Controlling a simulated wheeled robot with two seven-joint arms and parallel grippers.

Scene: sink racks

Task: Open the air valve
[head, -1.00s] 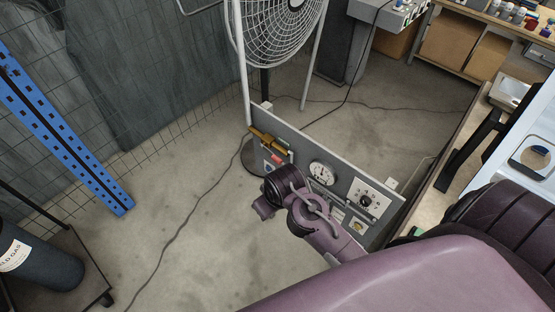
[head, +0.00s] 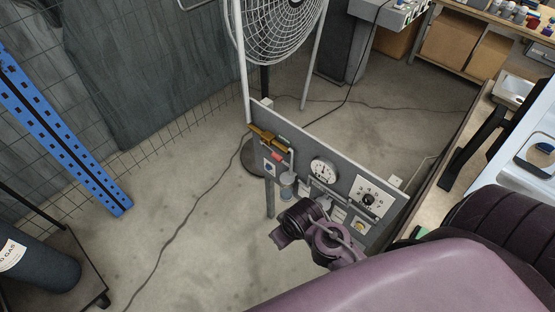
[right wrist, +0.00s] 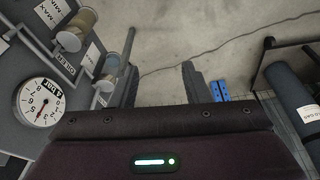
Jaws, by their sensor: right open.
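A grey control panel (head: 330,170) stands low on the floor in the head view. At its upper left corner is a yellow-brown lever-like part (head: 267,136), which looks like the valve handle; I cannot read a label on it. Below it are pipes and a small clear cylinder (head: 287,190). My right gripper (right wrist: 160,78) is open and empty in the right wrist view, its fingers apart above the floor. A round gauge (right wrist: 40,102) and a brass-coloured cylinder (right wrist: 76,30) are left of the fingers there. My left gripper is out of view.
A white dial gauge (head: 323,170) and a knob plate (head: 370,197) are on the panel. A caged fan (head: 275,30) stands behind it. A blue upright (head: 65,130) and dark gas cylinder (head: 35,265) are at left. The floor left of the panel is mostly clear.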

